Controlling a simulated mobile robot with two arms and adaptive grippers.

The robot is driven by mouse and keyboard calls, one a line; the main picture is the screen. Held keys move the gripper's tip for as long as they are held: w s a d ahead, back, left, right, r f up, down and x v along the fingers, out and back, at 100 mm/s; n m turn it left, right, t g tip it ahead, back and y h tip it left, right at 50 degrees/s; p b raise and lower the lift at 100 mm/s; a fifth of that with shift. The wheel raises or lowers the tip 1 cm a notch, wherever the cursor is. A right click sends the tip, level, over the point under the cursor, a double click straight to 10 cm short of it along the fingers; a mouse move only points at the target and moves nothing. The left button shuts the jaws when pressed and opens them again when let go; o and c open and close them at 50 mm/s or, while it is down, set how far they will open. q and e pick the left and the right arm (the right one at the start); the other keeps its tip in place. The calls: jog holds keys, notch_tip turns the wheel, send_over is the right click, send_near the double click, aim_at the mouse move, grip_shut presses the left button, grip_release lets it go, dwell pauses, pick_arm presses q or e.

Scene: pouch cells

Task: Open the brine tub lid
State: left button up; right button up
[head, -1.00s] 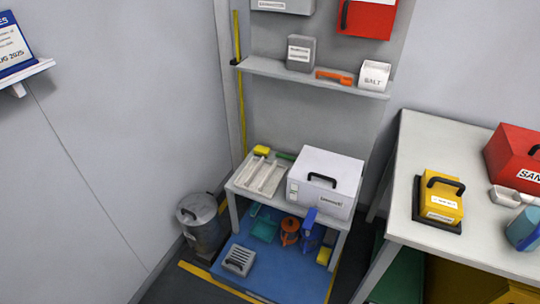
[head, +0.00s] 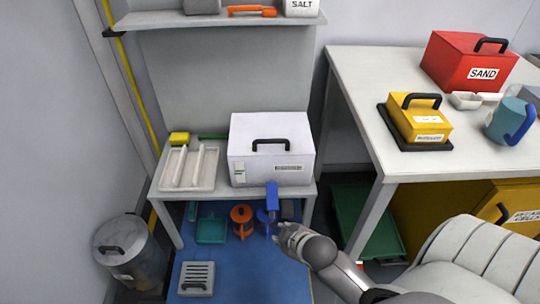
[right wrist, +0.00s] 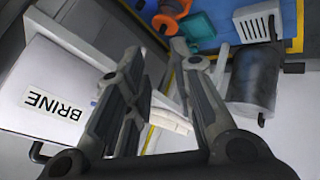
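The brine tub (head: 240,165) is a white box with a dark handle (head: 271,143) on its lid. It stands on the small grey table, and the lid looks shut. In the right wrist view the tub (right wrist: 40,75) is at the left, with its BRINE label facing the camera and part of a dark handle at the lower left edge. My right gripper (right wrist: 160,62) is open and empty there, its fingers to the right of the tub. In the head view the right hand (head: 288,236) is low in front of the table, apart from the handle. My left gripper is not in view.
A white tray (head: 168,185) lies left of the tub. Blue and orange items (head: 242,222) sit under the table on the blue mat. A lidded grey bin (head: 128,262) stands at the left. A shelf (head: 225,20) hangs above. A larger table (head: 365,105) at right holds several boxes.

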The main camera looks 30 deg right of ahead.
notch_tip(320, 180, up, 2)
jog(key=b, duration=0.1)
jog(key=n+t+h+b, duration=0.1)
jog(key=n+t+b, duration=0.1)
jog(key=n+t, duration=0.6)
send_near(270, 141)
jog(key=x, duration=0.6)
jog(key=shift+d+f+b, duration=0.2)
jog(key=shift+b, duration=0.15)
jog(key=x, duration=0.3)
jog(key=shift+w+f+b, duration=0.15)
jog(key=shift+w+b, duration=0.05)
jog(key=shift+b, duration=0.15)
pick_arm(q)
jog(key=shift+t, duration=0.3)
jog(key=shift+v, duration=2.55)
pick_arm(e)
jog(key=shift+w, duration=0.55)
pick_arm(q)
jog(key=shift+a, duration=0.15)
pick_arm(e)
jog(key=shift+c, duration=0.5)
grip_shut()
